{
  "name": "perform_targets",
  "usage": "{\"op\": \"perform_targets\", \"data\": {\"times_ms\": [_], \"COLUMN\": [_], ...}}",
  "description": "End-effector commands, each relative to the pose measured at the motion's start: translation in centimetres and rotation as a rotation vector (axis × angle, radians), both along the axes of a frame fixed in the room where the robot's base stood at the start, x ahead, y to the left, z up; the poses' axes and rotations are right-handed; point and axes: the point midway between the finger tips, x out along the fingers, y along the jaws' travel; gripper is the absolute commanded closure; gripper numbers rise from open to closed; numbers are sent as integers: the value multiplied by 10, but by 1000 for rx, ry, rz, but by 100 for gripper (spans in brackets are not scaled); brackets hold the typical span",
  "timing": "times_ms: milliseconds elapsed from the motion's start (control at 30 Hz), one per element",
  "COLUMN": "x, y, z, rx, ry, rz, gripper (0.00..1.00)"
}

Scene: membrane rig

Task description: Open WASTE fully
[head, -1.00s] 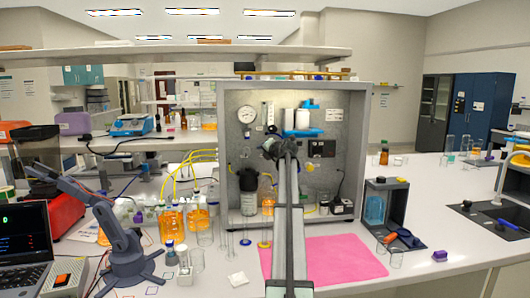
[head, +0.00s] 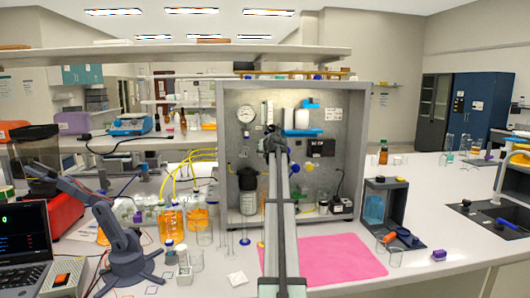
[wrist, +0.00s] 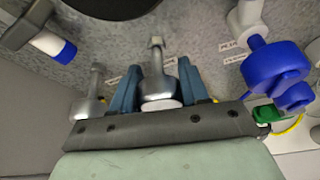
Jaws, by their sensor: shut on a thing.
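In the wrist view, my gripper (wrist: 157,82) has its two blue fingers on either side of a grey metal valve handle (wrist: 158,88) on the speckled panel. It is shut on this handle, whose stem points up in the picture. A second grey valve handle (wrist: 95,95) stands to the left, outside the fingers. A blue knob (wrist: 275,65) is to the right. Small white labels (wrist: 228,45) sit on the panel, but I cannot read WASTE on any. In the head view, my arm hides the gripped handle and my gripper.
The open grey cabinet (head: 362,120) holds a gauge (head: 246,114), a black-capped bottle (head: 248,190) and blue shelves. A pink mat (head: 340,258) lies in front. Orange bottles (head: 170,222) stand left of the cabinet, and a dark stand (head: 385,205) to the right.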

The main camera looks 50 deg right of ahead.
Motion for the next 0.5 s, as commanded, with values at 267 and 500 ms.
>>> {"op": "perform_targets", "data": {"times_ms": [267,500], "x": [0,0], "y": [-1,-1], "z": [0,0], "rx": [-8,-8], "ry": [7,6], "rz": [-1,0], "gripper": [86,51]}}
